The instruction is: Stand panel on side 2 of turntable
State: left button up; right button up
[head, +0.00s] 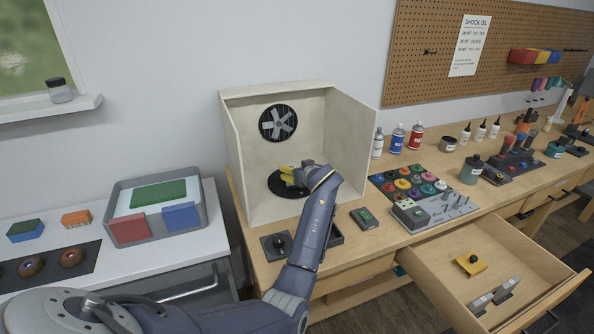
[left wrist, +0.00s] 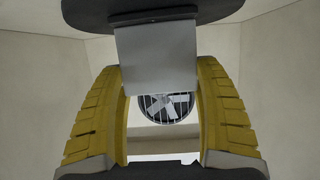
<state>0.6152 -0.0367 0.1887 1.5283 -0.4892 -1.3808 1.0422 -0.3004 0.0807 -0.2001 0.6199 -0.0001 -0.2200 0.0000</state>
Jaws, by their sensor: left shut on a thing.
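My left gripper (head: 288,176) reaches into the cream spray booth (head: 240,150), over the black turntable (head: 274,187). In the left wrist view, its yellow fingers (left wrist: 160,108) are shut on a flat grey panel (left wrist: 155,62). The panel's dark-edged end is at the dark turntable disc (left wrist: 225,8), which shows at the top of that view. I cannot tell whether they touch. In the head view the gripper and arm hide the panel and part of the turntable. The turntable's side marks cannot be made out. My right gripper is not in view.
The booth's walls stand close around the gripper, with a fan (head: 278,122) in the back wall. Paint cans (head: 397,139) and a colored cup tray (head: 408,184) are right of the booth. An open drawer (head: 450,290) juts out at the lower right.

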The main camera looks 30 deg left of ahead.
pick_arm(q)
jog(key=o, duration=1.2)
jog(key=shift+f, duration=0.1)
jog(key=shift+d+r, duration=0.15)
jog(key=shift+r, duration=0.05)
jog(key=shift+v, duration=3.65)
